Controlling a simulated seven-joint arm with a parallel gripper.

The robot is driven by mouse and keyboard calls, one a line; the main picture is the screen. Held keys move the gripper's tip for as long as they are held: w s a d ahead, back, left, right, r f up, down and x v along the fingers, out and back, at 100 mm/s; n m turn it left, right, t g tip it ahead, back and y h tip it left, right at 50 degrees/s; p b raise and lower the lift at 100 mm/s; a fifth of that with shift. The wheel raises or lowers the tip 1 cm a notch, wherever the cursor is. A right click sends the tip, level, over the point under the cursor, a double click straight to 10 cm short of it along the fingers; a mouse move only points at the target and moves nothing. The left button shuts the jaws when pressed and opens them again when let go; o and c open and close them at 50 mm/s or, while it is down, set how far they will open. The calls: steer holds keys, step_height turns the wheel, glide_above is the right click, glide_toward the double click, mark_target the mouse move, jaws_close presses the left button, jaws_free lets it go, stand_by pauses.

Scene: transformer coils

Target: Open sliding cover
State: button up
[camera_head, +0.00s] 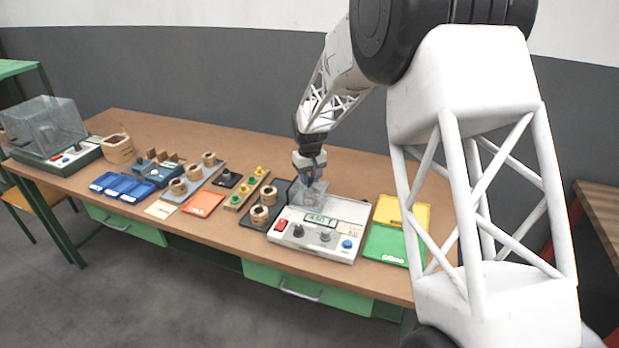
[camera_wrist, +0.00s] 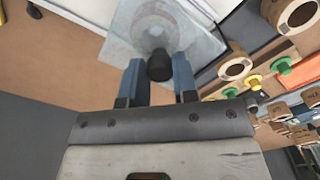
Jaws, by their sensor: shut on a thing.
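The clear sliding cover (camera_head: 322,191) sits on the rear part of the white tester (camera_head: 345,243), which has a display, buttons and knobs on its front. In the wrist view the cover (camera_wrist: 200,45) is a see-through plate with a dark round knob (camera_wrist: 160,66). My gripper (camera_head: 309,181) points down over the cover at the back of the tester. In the wrist view its two blue fingers (camera_wrist: 158,78) are shut on the knob, one on each side. How far the cover stands open is hard to tell.
A dark tray with wooden coils (camera_head: 260,215) stands close left of the tester. Yellow (camera_head: 412,211) and green (camera_head: 388,244) mats lie to its right. Further left are coil racks, blue bins (camera_head: 122,187) and a machine with a clear hood (camera_head: 45,127). Bare table lies behind.

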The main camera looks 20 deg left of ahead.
steer(key=shift+d, duration=0.1)
jaws_close()
steer(key=d, duration=1.2)
steer(key=shift+d, duration=0.2)
steer(key=o, duration=1)
jaws_free()
steer(key=shift+c, duration=0.2)
steer(key=shift+r, duration=0.1)
step_height(320, 180, up, 8)
